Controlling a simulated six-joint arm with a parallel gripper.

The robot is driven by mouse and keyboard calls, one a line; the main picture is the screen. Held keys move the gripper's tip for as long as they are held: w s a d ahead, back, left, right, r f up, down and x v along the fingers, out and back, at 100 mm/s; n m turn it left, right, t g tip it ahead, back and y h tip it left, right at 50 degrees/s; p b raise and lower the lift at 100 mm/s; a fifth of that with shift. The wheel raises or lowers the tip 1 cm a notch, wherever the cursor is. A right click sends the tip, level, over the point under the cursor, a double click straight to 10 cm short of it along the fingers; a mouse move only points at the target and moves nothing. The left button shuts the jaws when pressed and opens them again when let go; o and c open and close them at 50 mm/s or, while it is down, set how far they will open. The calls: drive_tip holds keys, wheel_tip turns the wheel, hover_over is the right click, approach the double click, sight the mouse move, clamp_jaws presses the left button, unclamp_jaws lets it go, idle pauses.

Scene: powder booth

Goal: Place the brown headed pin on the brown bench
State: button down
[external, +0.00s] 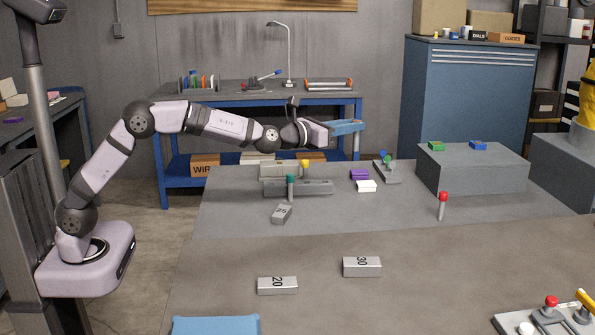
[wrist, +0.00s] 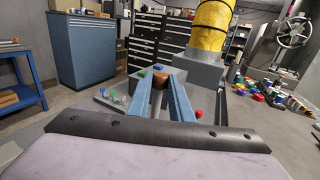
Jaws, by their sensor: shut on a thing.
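My gripper (external: 348,127) is stretched out over the far part of the work surface, its blue fingers level. It is shut on the brown headed pin, whose grey shank (external: 356,145) hangs down, roughly upright and clear of the surface. In the wrist view the pin's brown head (wrist: 160,78) sits between the blue finger ends (wrist: 161,82). The brownish bench top (external: 230,265) fills the front of the external view, nearer the camera than the gripper. The grey top (external: 240,205) lies behind it.
On the grey top stand a red headed pin (external: 442,205), a green headed pin (external: 291,187), purple (external: 359,174) and white (external: 367,186) blocks and a large grey block (external: 472,172). Steel blocks marked 20 (external: 277,286) and 30 (external: 361,267) lie on the brown top, with clear room around them.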

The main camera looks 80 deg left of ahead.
drive_tip(key=s+a+f+n+g+y+b, duration=0.1)
drive_tip(key=s+a+f+n+g+y, duration=0.2)
drive_tip(key=a, duration=0.4)
drive_tip(key=s+a+f+n+y+b, duration=0.1)
drive_tip(key=s+a+f+y, duration=0.1)
drive_tip(key=s+a+f, duration=0.35)
drive_tip(key=s+a+n+g+y, duration=0.6)
drive_tip(key=s+g, duration=0.3)
drive_tip(key=s, duration=0.5)
drive_tip(key=shift+h, duration=0.6)
drive_tip(key=shift+w+a+f+p, duration=0.1)
drive_tip(key=shift+a+f+p, duration=0.1)
drive_tip(key=shift+f, duration=1.5)
drive_tip(key=shift+w+a+f+p, duration=0.1)
drive_tip(key=shift+a+f+p, duration=0.15)
drive_tip(key=shift+f, duration=1.5)
drive_tip(key=shift+a+f+p, duration=0.15)
drive_tip(key=shift+a+f, duration=0.05)
drive_tip(key=shift+f, duration=1.5)
drive_tip(key=shift+f+b, duration=0.2)
drive_tip(key=shift+b, duration=0.2)
drive_tip(key=c, duration=1.6)
unclamp_jaws()
drive_tip(key=shift+r, duration=0.1)
